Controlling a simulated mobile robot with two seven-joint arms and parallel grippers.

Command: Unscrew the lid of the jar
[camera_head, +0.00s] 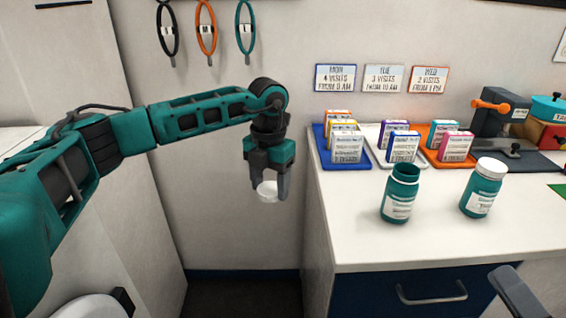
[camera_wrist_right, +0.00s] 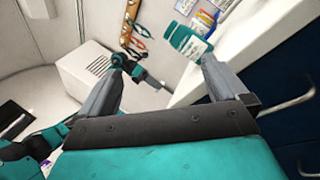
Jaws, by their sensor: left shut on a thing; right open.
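An open teal jar (camera_head: 399,194) with a white label stands upright on the white counter, its dark mouth showing and no lid on it. A second teal jar (camera_head: 483,188) to its right has a white lid on. My left gripper (camera_head: 268,188) is shut on a white lid (camera_head: 267,191), held in the air left of the counter, apart from both jars. My right gripper (camera_wrist_right: 157,85) is open and empty in the right wrist view; only a grey part of it (camera_head: 517,292) shows at the lower right of the head view.
On the white counter (camera_head: 350,243), blue, white and orange trays (camera_head: 437,158) of small boxes stand behind the jars. A dark clamp-like device (camera_head: 500,120) with an orange handle is at the back right. Collars (camera_head: 206,30) hang on the wall. The counter front is clear.

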